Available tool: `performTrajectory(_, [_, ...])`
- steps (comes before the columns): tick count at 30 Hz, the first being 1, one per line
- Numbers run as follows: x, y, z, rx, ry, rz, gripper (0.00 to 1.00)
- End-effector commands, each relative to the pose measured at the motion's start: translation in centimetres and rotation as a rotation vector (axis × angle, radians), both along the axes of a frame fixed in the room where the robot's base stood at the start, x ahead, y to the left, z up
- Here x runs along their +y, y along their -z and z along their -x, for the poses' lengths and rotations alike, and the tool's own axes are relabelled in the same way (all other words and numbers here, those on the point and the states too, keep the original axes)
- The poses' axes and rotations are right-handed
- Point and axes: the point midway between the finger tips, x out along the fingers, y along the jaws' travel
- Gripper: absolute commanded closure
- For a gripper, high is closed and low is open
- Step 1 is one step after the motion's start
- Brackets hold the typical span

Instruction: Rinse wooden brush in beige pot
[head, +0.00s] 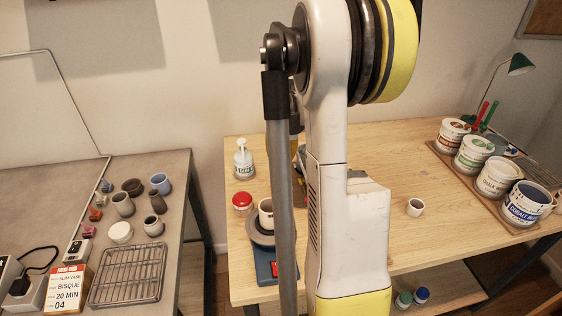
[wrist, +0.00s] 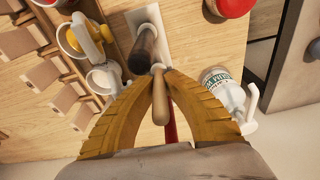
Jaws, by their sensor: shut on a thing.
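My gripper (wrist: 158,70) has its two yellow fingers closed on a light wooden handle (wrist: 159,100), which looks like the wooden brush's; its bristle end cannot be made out. In the head view my arm hides most of the gripper. A cream pot (head: 266,213) stands on a round dark plate over a blue base, just left of my arm; it may be the beige pot. In the wrist view a dark cylinder (wrist: 143,52) is close beside the fingertips.
A pump bottle (head: 243,162) and a red-lidded jar (head: 242,201) stand at the table's left; the bottle also shows in the wrist view (wrist: 222,90). Several labelled tubs (head: 497,176) line the right side. Bare tabletop lies between. A side table (head: 180,175) holds small pots and a rack.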

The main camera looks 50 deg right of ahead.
Motion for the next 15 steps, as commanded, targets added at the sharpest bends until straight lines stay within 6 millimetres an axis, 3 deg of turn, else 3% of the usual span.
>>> performTrajectory(11, [0.01,0.19,0.01,0.0,0.0,0.0,1.0])
performTrajectory(12, [0.01,0.19,0.01,0.0,0.0,0.0,0.86])
performTrajectory(14, [0.01,0.19,0.01,0.0,0.0,0.0,0.67])
performTrajectory(15, [0.01,0.19,0.01,0.0,0.0,0.0,0.65])
